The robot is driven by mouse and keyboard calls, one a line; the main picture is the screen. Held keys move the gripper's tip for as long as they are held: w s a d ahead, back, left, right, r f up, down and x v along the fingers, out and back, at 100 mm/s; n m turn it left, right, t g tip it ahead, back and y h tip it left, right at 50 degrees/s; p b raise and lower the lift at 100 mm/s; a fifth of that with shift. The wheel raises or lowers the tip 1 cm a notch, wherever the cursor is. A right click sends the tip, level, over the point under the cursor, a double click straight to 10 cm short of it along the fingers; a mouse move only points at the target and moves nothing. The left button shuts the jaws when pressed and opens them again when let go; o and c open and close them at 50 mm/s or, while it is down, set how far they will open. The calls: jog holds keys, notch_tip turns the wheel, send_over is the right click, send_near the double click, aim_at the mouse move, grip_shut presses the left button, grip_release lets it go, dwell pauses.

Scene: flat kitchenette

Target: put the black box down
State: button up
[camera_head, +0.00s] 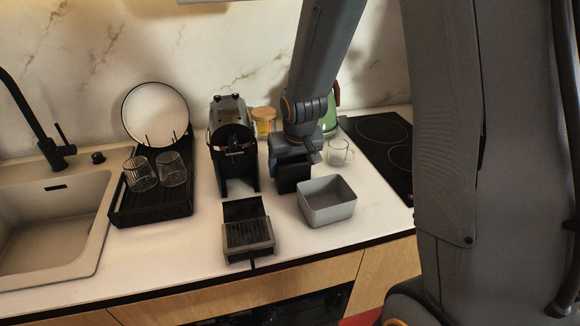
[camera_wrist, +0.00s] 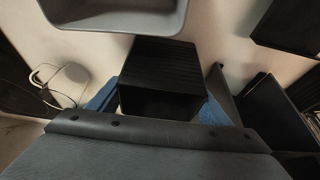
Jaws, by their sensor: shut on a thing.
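The black box (camera_head: 291,178) is a small dark block below my gripper (camera_head: 294,164), between the coffee machine and the grey bin. In the wrist view the black box (camera_wrist: 161,72) shows a ribbed face, with a blue finger of my gripper (camera_wrist: 160,101) on each side of it. My gripper is shut on the box. The box looks upright and is at or close above the counter; I cannot tell whether its base touches.
A grey open bin (camera_head: 328,213) stands just right and in front. Counter (camera_head: 205,240) is bare at front left.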

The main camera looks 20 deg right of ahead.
jog(key=shift+f, duration=0.15)
jog(key=o, duration=1)
jog(key=shift+o, duration=0.2)
jog(key=shift+r, duration=0.35)
jog(key=b+v, duration=0.2)
jog(key=v, duration=0.9)
jog(key=shift+s+r, duration=0.2)
jog(key=shift+r, duration=0.1)
jog(key=shift+a, duration=0.1)
